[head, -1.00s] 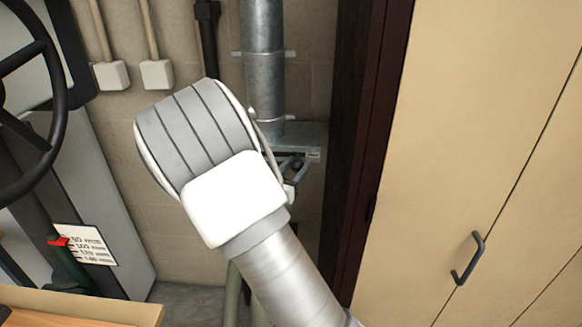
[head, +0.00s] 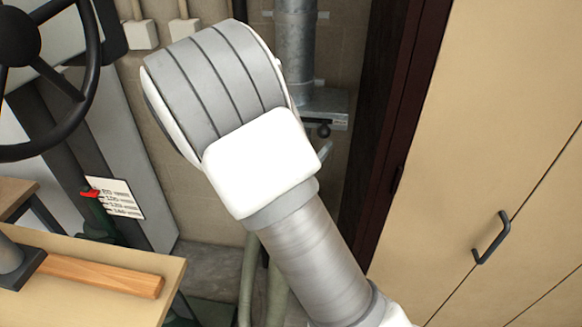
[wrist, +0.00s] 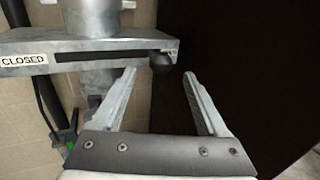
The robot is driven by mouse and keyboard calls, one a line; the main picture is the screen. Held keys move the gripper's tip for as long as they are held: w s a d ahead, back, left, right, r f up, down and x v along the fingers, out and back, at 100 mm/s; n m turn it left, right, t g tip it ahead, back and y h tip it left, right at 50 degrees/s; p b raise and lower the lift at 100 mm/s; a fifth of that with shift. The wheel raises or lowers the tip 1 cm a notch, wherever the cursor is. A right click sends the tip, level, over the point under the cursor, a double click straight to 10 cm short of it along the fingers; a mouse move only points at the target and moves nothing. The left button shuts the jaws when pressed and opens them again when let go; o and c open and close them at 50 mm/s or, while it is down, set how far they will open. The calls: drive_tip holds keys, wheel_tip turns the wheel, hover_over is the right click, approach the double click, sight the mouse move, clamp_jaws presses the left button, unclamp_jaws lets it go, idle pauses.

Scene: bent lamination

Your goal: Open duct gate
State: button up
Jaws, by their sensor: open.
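The duct gate is a flat grey metal housing (wrist: 60,46) on a vertical duct, with a dark slot along its front and a label (wrist: 24,60) reading CLOSED at the left end. A round black knob (wrist: 161,62) sits at the slot's right end. My gripper (wrist: 158,74) is open, its two fingers pointing at the housing. The knob shows between the fingertips, nearer the middle; I cannot tell whether either finger touches it.
A tan cabinet (head: 480,130) with a dark handle (head: 491,238) stands at the right, beside a dark door frame (head: 395,120). A black handwheel (head: 48,70) and a wooden bench with a hammer (head: 105,276) are at the left.

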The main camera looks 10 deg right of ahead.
drive_tip(key=v, duration=1.1)
